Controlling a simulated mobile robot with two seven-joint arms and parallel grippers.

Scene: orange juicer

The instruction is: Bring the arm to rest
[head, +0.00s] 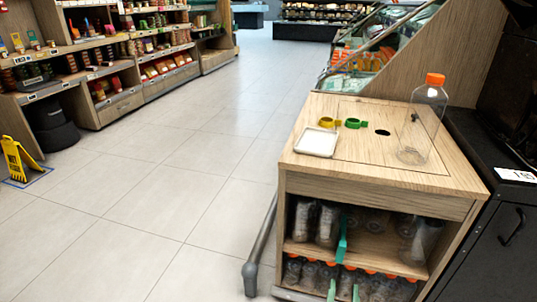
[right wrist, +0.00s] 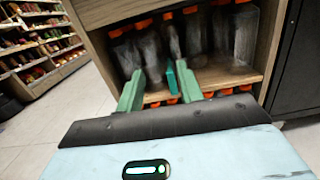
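My right gripper (head: 344,289) shows at the bottom of the head view, in front of the wooden stand. In the right wrist view its two green fingers (right wrist: 159,84) are spread apart with nothing clearly held. A teal upright piece (right wrist: 172,78) stands at the shelf front beyond them; it also shows in the head view (head: 342,240). I cannot tell whether the fingers touch it. My left gripper is in neither view.
The wooden stand (head: 370,180) holds bottles on its lower shelves. On top are a white tray (head: 317,142), yellow (head: 329,122) and green (head: 356,123) pieces, a round hole and an orange-capped bottle (head: 423,120). A black cabinet adjoins at right. Open floor lies left.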

